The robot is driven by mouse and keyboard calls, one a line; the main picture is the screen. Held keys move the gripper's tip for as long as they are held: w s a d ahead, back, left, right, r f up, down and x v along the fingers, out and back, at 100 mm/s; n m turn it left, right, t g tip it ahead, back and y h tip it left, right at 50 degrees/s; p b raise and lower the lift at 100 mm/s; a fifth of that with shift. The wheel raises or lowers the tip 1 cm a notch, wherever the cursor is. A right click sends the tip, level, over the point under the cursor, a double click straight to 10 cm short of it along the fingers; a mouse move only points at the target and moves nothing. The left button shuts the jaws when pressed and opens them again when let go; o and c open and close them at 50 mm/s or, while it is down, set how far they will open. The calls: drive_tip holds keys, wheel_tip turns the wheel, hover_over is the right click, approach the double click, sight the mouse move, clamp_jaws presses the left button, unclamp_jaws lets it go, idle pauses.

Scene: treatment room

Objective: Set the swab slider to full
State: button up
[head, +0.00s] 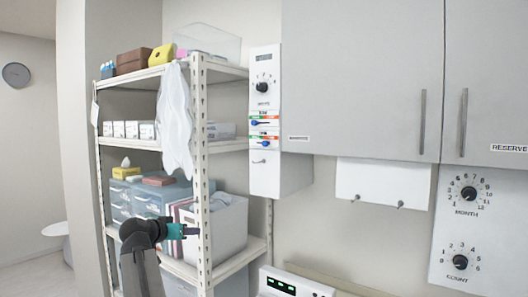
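A narrow white wall unit (264,170) in the head view carries two small slider strips with coloured marks. The upper slider (264,123) has a dark blue knob at its left part. The lower slider (264,143) has a blue knob near its middle. Their labels are too small to read, so I cannot tell which is the swab slider. My gripper (190,231) is low in front of the shelf, pointing right, below and left of the sliders and well apart from them. Its fingers are too small to tell open from shut.
A metal shelf rack (202,150) with bins and a hanging white cloth (175,120) stands just left of the unit. Grey cabinets (360,70) are to its right. A black dial (262,86) sits above the sliders. A panel with two dials (478,230) is at right.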

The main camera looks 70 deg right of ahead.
drive_tip(key=s+d+r+m+g+h, duration=0.1)
drive_tip(key=s+d+r+m, duration=0.1)
drive_tip(key=s+r, duration=0.45)
drive_tip(key=s+d+r+m+g+h, duration=0.1)
drive_tip(key=s+d+r, duration=0.15)
drive_tip(key=r, duration=0.75)
drive_tip(key=m+g+h, duration=0.2)
drive_tip(key=m, duration=0.1)
approach(265, 144)
drive_tip(key=w+a, duration=0.1)
drive_tip(key=a, duration=0.4)
drive_tip(key=shift+w+r+p, duration=0.1)
drive_tip(key=shift+w+p, duration=0.05)
drive_tip(key=shift+p, duration=0.2)
drive_tip(key=d+p, duration=0.1)
drive_tip(key=d, duration=0.3)
drive_tip(key=s+d+p, duration=0.1)
drive_tip(key=d+p, duration=0.1)
drive_tip(key=d, duration=0.1)
drive_tip(key=s+d+p, duration=0.1)
drive_tip(key=d+p, duration=0.1)
drive_tip(key=d, duration=0.2)
drive_tip(key=shift+s+d+r, duration=0.1)
drive_tip(key=shift+s+d, duration=0.15)
drive_tip(key=shift+d, duration=0.1)
drive_tip(key=shift+s+d+p, duration=0.2)
drive_tip(key=shift+d+p, duration=0.1)
drive_tip(key=shift+d, duration=0.6)
clamp_jaws()
